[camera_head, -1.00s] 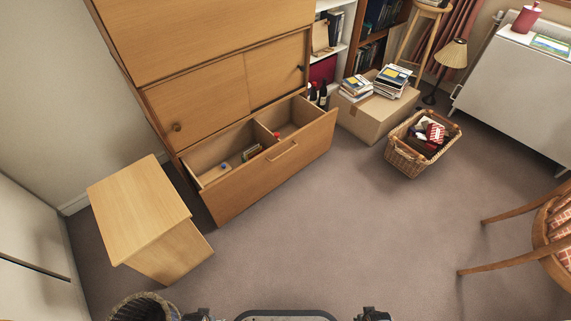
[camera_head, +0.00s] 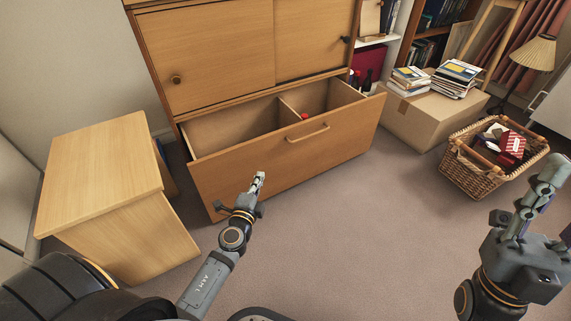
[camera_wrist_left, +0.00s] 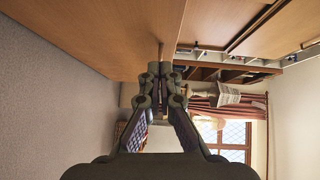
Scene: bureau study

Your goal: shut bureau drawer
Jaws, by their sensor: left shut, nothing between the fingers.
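The bureau (camera_head: 215,55) stands against the back wall with its wide bottom drawer (camera_head: 290,160) pulled out. The drawer has a divider and a bar handle (camera_head: 307,133) on its front. My left gripper (camera_head: 259,178) is shut and empty, in front of the drawer front and left of the handle. In the left wrist view its closed fingertips (camera_wrist_left: 160,68) are close to a wooden panel (camera_wrist_left: 100,35), which looks like the drawer front; I cannot tell whether they touch. My right gripper (camera_head: 548,182) is at the far right, away from the drawer; its finger opening is unclear.
A small wooden cabinet (camera_head: 100,180) stands left of the drawer. A cardboard box (camera_head: 415,118) with books and a wicker basket (camera_head: 475,178) stand to the right. A small red item (camera_head: 305,116) lies inside the drawer. The carpet (camera_head: 340,230) in front is clear.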

